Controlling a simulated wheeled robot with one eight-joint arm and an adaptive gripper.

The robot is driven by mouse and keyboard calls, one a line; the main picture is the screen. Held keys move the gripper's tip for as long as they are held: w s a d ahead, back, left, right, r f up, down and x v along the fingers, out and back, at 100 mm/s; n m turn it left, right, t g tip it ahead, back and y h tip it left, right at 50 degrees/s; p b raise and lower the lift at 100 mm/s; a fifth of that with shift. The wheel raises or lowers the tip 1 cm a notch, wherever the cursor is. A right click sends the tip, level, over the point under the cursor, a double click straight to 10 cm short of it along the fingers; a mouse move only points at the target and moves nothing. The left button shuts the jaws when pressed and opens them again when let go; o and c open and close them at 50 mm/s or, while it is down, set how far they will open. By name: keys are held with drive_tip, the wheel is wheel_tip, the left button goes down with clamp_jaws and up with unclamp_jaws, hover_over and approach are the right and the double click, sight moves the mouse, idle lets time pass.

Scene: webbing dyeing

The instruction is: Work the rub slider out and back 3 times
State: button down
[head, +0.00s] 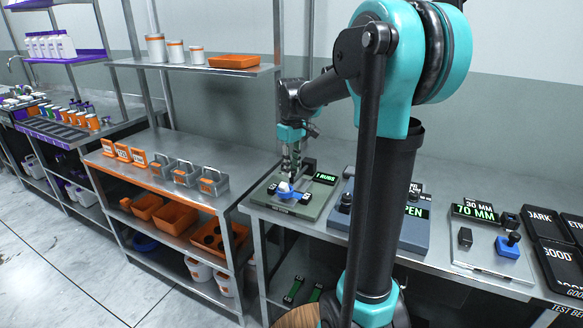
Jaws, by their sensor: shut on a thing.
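The rub tester (307,208) is a grey-green plate on the bench, left of my column in the head view. Its small display (325,178) reads "1 RUBS". The rub slider (285,187) shows as a small white piece over a blue part (288,195) on the plate. My gripper (288,175) points down from above and is shut on the slider. The fingers are small in the view and partly cover the slider's top.
A blue-grey device with a green display reading "PEN" (415,211) stands right of the tester, partly behind my column. Grey handled weights (212,182) and orange tags (123,152) stand on the left bench. A plate with a "70 MM" display (474,212) lies farther right.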

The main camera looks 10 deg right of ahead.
drive_tip(key=shift+w+d, duration=0.1)
hover_over(305, 167)
drive_tip(key=shift+w+r, duration=0.1)
drive_tip(key=shift+w, duration=0.05)
idle(0.3)
drive_tip(key=c, duration=1.3)
unclamp_jaws()
drive_tip(key=shift+d, duration=0.1)
wheel_tip(305, 167, up, 12)
